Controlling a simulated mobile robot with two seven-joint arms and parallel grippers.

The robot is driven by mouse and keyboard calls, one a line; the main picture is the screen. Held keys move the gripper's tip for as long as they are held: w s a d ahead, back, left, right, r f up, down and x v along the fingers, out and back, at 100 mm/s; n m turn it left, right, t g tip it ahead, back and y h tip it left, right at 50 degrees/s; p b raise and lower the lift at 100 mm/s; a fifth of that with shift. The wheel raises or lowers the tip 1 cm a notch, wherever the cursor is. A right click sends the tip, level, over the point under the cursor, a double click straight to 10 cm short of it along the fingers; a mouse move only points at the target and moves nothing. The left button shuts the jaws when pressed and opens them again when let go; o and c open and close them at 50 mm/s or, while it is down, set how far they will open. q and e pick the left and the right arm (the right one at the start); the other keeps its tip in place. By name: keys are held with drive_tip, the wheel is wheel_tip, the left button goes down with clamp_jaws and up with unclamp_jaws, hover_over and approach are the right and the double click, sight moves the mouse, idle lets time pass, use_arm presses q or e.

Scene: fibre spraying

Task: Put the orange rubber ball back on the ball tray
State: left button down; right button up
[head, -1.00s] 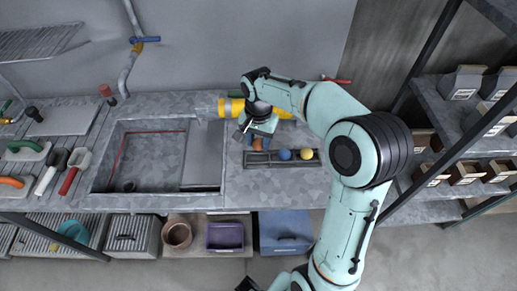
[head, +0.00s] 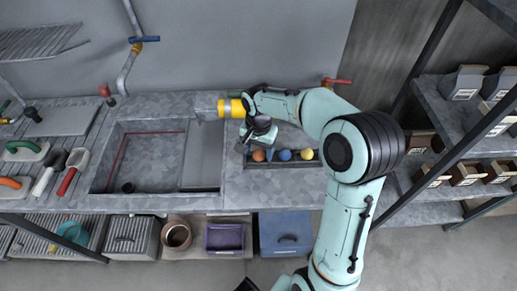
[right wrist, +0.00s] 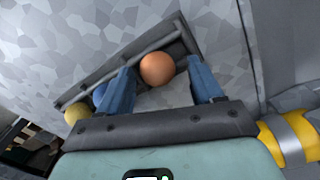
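The orange rubber ball (head: 259,155) sits at the left end of the dark ball tray (head: 290,165), in line with a blue ball (head: 285,155) and a yellow ball (head: 307,154). In the right wrist view the orange ball (right wrist: 157,69) lies near the tray's end, beside its rail (right wrist: 120,66). My right gripper (head: 258,144) is just above and behind it. Its blue fingers (right wrist: 162,85) are spread wide on both sides of the ball with gaps showing. The blue ball is mostly hidden behind a finger there.
A sink basin (head: 150,160) lies left of the tray. A yellow-banded pipe (head: 231,108) runs behind my right gripper, with a red-handled valve (head: 337,82) farther right. The counter in front of the tray is clear. Shelves with small boxes (head: 465,172) stand at the right.

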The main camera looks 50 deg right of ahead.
sight(258, 151)
drive_tip(key=shift+r, duration=0.4)
use_arm(q)
drive_tip(key=shift+w+r+p, duration=0.25)
drive_tip(key=shift+r+p, duration=0.25)
drive_tip(key=shift+r, duration=0.1)
drive_tip(key=shift+w+r+p, duration=0.25)
drive_tip(key=shift+r+p, duration=0.25)
drive_tip(key=shift+r, duration=0.05)
use_arm(e)
wheel_tip(258, 151, up, 12)
drive_tip(key=shift+f, duration=0.15)
